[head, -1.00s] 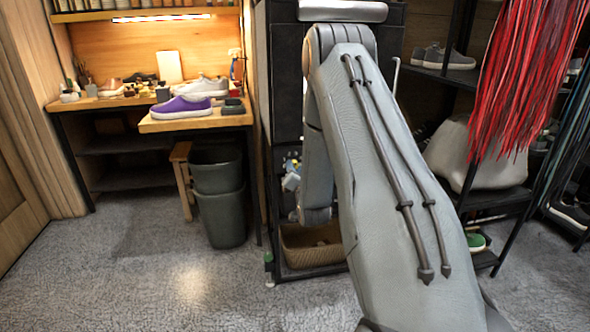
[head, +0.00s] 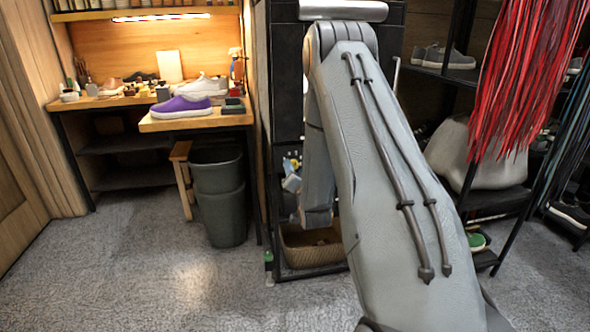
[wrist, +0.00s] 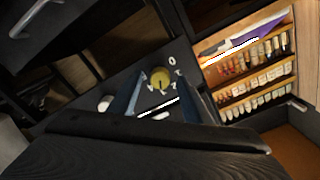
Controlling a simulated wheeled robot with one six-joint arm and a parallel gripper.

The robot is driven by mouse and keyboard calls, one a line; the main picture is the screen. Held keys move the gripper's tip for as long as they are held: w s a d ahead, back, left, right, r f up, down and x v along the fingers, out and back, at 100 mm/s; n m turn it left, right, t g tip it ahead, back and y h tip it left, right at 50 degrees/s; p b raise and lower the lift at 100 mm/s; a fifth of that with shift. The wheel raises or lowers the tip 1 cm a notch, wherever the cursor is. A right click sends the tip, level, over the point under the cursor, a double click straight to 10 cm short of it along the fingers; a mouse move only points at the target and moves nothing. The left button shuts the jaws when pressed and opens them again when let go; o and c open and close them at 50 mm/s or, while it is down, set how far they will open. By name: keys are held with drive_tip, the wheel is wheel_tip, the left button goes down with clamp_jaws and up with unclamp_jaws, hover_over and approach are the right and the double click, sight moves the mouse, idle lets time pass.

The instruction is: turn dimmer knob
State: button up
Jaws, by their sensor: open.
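The dimmer knob (wrist: 160,78), a small round olive-yellow knob, sits on a dark panel (wrist: 182,62) near the middle of the wrist view. Pale marks, one like a 0, are printed around it. My gripper (wrist: 158,94) is open, with one bluish finger on each side of the knob. The knob lies between the fingers, towards their tips; I cannot tell whether either finger touches it. In the head view my arm reaches to the dark cabinet, and neither the knob nor my fingers can be made out there.
A whitish round thing (wrist: 104,103) is left of the fingers. Lit shelves of small bottles (wrist: 250,75) are at the right. In the head view, a workbench (head: 195,122) with a purple sneaker (head: 181,107) and a grey bin (head: 220,200) stand left of the arm; a shoe rack is right.

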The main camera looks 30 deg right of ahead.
drive_tip(key=v, duration=0.6)
drive_tip(key=shift+s, duration=0.3)
drive_tip(key=shift+a+r, duration=0.1)
